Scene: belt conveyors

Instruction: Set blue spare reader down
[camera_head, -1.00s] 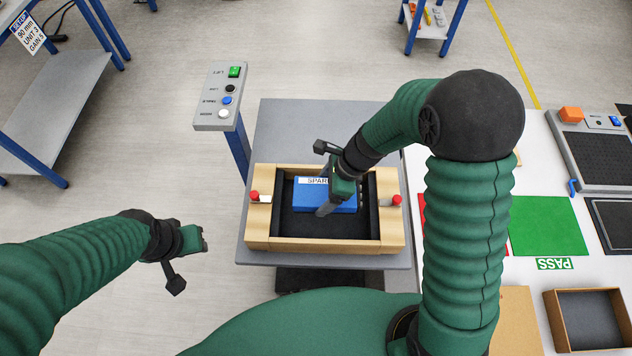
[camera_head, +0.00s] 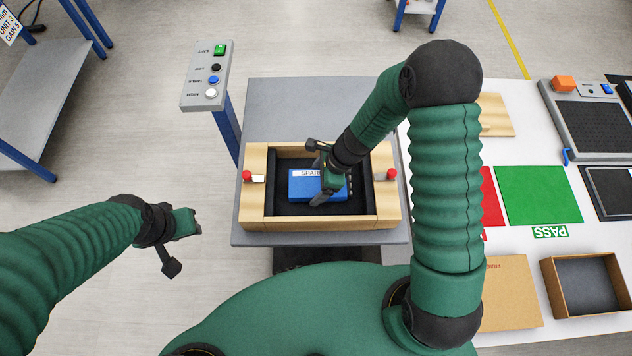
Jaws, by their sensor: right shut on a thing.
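The blue spare reader (camera_head: 304,188) is a flat blue block with a white label reading "SPAR", the rest of it covered. It is inside the wooden fixture (camera_head: 252,207), over its dark lined bed. I cannot tell whether it touches the bed. My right gripper (camera_head: 320,193) is shut on the reader from above and hides part of its middle and right. My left gripper (camera_head: 192,222) hangs empty in the free space left of the fixture; its fingers are too unclear to tell open from shut.
The fixture has red knobs (camera_head: 247,175) on both sides and stands on a grey table (camera_head: 290,105). A button post (camera_head: 208,78) stands at left. On the right are a green PASS mat (camera_head: 540,195), a red mat (camera_head: 491,200) and an open cardboard box (camera_head: 588,285).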

